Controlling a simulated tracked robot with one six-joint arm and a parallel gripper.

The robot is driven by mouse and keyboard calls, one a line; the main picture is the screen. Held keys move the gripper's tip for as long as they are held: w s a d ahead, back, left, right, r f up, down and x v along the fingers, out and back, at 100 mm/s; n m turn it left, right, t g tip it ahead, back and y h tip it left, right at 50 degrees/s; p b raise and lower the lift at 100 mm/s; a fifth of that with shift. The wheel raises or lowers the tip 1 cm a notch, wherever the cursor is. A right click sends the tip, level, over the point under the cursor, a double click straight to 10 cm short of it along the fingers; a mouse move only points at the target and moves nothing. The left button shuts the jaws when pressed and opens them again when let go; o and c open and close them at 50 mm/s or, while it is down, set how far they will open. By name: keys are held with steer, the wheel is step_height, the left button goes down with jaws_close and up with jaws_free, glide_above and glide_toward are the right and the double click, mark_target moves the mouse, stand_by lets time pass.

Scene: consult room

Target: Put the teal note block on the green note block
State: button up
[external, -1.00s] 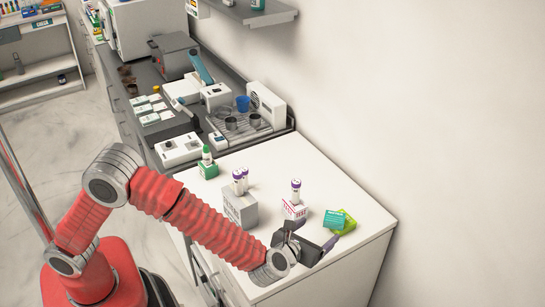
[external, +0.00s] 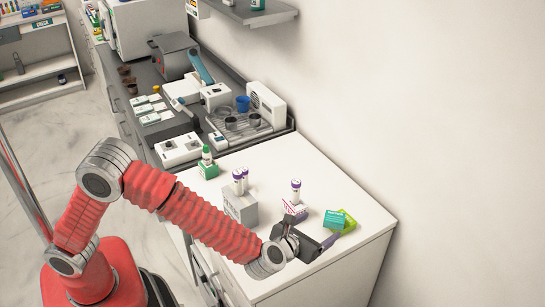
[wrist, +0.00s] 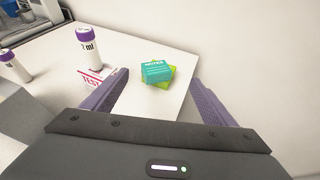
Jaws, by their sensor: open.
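The teal note block (external: 334,219) lies on top of the green note block (external: 349,222) near the right edge of the white counter. In the wrist view the teal block (wrist: 157,71) overlaps the green block (wrist: 168,79), whose edges show at the right and front. The two are turned slightly from each other. My gripper (external: 317,230) is open and empty, just in front of the blocks. In the wrist view its two purple fingers stand wide apart, one to each side of the blocks, with a gap on both sides.
A purple-capped tube (external: 296,188) stands in a white and pink test box (wrist: 92,82) beside the left finger. The counter's right edge is close to the blocks.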

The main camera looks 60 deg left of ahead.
steer(key=s+a+r+m+h, duration=0.3)
steer(key=a+r+m+h, duration=0.1)
steer(key=r+m, duration=0.5)
steer(key=s+a+r+m+h, duration=0.4)
steer(key=r+m, duration=0.3)
steer(key=m, duration=0.5)
steer(key=s+a+f+m+g+y, duration=0.1)
steer(key=s+a+f+m+g, duration=0.1)
steer(key=s+a+m, duration=0.4)
steer(key=s+a+f+m+g+y, duration=0.1)
steer(key=s+a+f+m, duration=0.3)
steer(key=s, duration=0.9)
steer(key=s+a+f+m+g+y, duration=0.1)
steer(key=s+a+f+m+g, duration=0.3)
steer(key=s+a+m, duration=0.4)
steer(key=shift+s+a+m, duration=0.3)
steer(key=shift+s+a, duration=0.8)
steer(key=shift+s, duration=0.15)
steer(key=shift+f, duration=0.1)
steer(key=shift+c, duration=0.8)
